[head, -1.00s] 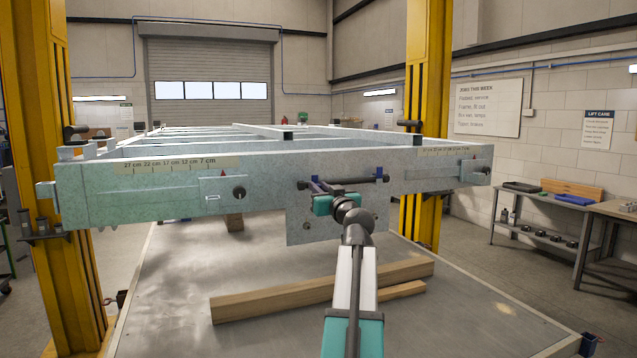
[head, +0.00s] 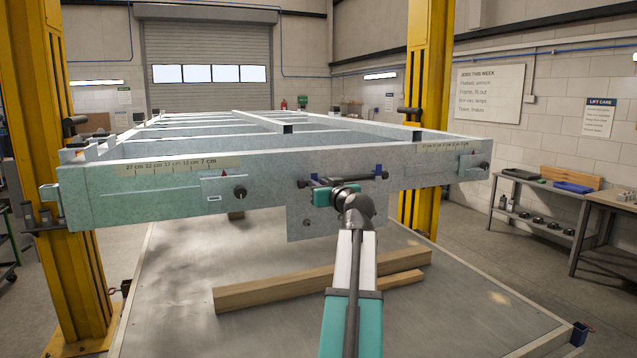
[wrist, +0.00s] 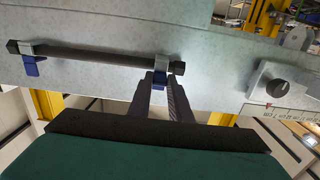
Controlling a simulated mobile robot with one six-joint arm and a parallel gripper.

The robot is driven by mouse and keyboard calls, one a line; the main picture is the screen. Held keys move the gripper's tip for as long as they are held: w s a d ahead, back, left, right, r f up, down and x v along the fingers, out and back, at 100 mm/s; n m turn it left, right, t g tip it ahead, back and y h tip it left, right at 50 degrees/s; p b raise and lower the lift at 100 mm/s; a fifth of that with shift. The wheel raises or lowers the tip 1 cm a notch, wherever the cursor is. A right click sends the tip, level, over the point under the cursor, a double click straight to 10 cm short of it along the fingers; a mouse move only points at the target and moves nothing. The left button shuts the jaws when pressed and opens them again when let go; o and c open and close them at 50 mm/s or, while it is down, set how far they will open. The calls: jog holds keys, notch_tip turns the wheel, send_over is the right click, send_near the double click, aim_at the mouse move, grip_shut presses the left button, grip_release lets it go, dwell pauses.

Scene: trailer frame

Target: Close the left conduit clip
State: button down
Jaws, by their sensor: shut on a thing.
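A dark conduit (head: 350,180) lies along the front face of the galvanized frame beam (head: 130,190). It also shows in the wrist view (wrist: 90,56). Two grey clips with blue tabs hold it. The left clip (head: 315,182) is at the right in the wrist view (wrist: 160,78), because that view is turned over. The other clip (head: 378,171) shows whole in the wrist view (wrist: 30,58), its blue tab standing out. My gripper (wrist: 161,84) is shut on the left clip's blue tab, one finger on each side. My arm partly hides this clip in the head view.
A plate with a black knob (head: 239,192) is on the beam left of the clips. Another knob (head: 484,165) is at the beam's right end. Wooden blocks (head: 270,290) lie on the table below. Yellow lift posts (head: 45,150) stand at the sides.

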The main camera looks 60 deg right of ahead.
aim_at(314, 177)
jog(key=shift+w+r+g+y+p, duration=0.1)
jog(key=shift+r+g+y+p, duration=0.2)
jog(key=shift+r+g+p, duration=0.3)
jog(key=shift+w+d+r+g+y, duration=0.15)
jog(key=shift+r+g+y, duration=0.15)
jog(key=shift+g+y, duration=0.15)
jog(key=shift+w+d+r+g+y, duration=0.1)
jog(key=shift+r+g+y, duration=0.2)
jog(key=shift+g, duration=0.25)
jog(key=shift+w+d+r+g+y, duration=0.15)
jog(key=shift+w+r+g+y, duration=0.1)
jog(key=shift+g+y, duration=0.35)
jog(key=shift+w+d+r+g+y, duration=0.1)
jog(key=shift+r+g+y, duration=0.15)
jog(key=shift+g+y, duration=0.35)
jog(key=shift+w+r+g, duration=0.1)
jog(key=shift+g, duration=0.5)
jog(key=shift+y, duration=0.35)
jog(key=c, duration=1.6)
grip_release()
